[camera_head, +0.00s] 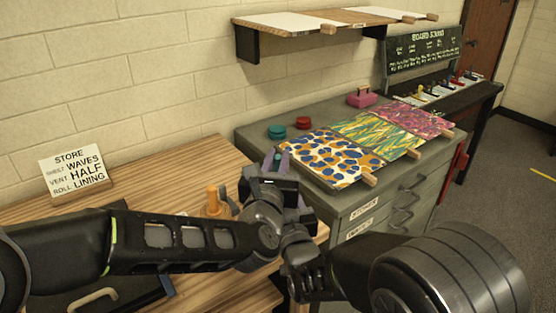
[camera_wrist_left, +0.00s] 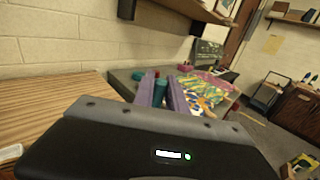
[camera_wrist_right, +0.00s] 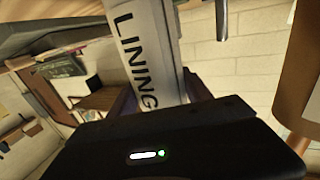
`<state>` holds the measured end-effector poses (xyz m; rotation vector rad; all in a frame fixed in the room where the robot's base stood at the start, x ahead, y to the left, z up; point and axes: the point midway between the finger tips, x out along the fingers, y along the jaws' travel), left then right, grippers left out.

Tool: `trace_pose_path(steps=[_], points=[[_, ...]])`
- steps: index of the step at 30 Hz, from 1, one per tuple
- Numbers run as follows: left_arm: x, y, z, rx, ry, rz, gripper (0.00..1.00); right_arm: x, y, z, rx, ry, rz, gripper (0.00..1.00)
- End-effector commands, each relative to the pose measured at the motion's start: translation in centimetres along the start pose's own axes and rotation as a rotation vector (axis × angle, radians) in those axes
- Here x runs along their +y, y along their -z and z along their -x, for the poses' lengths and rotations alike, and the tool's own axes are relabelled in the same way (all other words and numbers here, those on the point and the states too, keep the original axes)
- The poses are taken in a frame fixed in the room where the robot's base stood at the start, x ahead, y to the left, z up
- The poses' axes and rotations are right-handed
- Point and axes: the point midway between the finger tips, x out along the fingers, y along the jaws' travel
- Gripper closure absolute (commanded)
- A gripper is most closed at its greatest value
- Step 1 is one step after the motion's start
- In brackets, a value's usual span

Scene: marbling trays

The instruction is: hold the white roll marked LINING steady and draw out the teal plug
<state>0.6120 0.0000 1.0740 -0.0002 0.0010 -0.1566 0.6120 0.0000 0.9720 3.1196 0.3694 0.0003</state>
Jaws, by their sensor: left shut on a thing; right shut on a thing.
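The white roll marked LINING (camera_wrist_right: 152,45) shows large in the right wrist view, between the purple fingers of my right gripper (camera_wrist_right: 162,95), which is shut on it. My left gripper (camera_wrist_left: 164,92) has its purple fingers shut on the teal plug (camera_wrist_left: 160,88), which shows as a small teal patch between them. No roll shows at the plug in the left wrist view. In the head view my left gripper (camera_head: 279,163) is over the gap between the wooden bench and the grey cabinet. The roll and my right fingers are hidden there by my arms.
The grey cabinet (camera_head: 250,141) carries teal discs (camera_head: 277,132), red discs (camera_head: 303,122), a pink box (camera_head: 362,97) and patterned sheets (camera_head: 333,158). An orange-topped object (camera_head: 213,199) stands beside my left arm on the wooden bench (camera_head: 150,180). A sign (camera_head: 76,171) stands at the back left.

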Motion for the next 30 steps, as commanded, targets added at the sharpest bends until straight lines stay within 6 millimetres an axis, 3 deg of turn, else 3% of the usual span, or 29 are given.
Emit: trace_pose_path(steps=[18,30], points=[[0.0,-3.1,0.0,-0.002,0.0,0.0,1.0,0.0,0.0,0.0,0.0,0.0,0.0,0.91],[0.0,-3.2,0.0,-0.001,0.001,0.0,1.0,0.0,0.0,0.0,0.0,0.0,0.0,0.91]])
